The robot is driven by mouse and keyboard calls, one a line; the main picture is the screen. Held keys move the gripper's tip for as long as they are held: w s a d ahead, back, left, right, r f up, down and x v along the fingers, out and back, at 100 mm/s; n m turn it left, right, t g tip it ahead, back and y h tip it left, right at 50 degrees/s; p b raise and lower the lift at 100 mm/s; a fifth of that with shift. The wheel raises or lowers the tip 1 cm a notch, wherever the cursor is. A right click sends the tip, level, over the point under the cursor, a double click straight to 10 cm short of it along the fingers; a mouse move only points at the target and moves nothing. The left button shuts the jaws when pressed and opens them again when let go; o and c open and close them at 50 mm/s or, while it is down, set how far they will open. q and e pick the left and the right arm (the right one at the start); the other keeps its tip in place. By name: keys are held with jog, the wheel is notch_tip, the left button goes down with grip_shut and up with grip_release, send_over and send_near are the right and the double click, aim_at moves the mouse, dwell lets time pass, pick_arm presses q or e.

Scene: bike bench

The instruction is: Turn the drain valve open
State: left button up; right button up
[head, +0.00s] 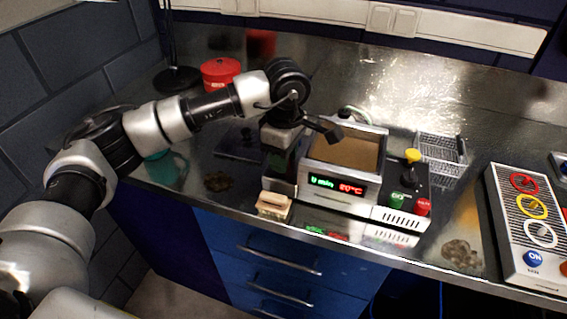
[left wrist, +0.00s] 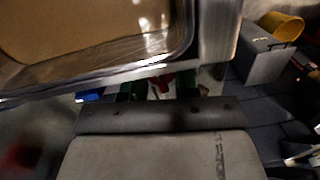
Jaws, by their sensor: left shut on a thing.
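A metal bath (head: 340,180) with brown liquid stands on the bench, its display lit green and red. A yellow handle (head: 412,156) sticks up from the dark panel at its right side. I cannot tell for certain that it is the drain valve. My left gripper (head: 331,131) is over the bath's left back part, left of and apart from the yellow handle. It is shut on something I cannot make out. In the left wrist view, the bath's rim (left wrist: 120,78) crosses the upper left; the gripped spot is blurred and hidden. My right gripper is not in view.
A wire basket (head: 440,150) stands behind the yellow handle. Green (head: 396,200) and red (head: 422,207) buttons sit in front. A control box (head: 525,225) is at the right, a red pot (head: 220,72) at the back left. A small beige block (head: 273,205) is near the front edge.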

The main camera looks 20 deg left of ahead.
pick_arm(q)
jog(key=shift+r+m, duration=0.1)
jog(key=shift+m, duration=0.3)
jog(key=o, duration=0.6)
jog(key=shift+o, duration=0.2)
notch_tip(320, 180, up, 11)
jog(key=b, duration=0.1)
jog(key=shift+w+b, duration=0.3)
jog(key=shift+f, duration=0.2)
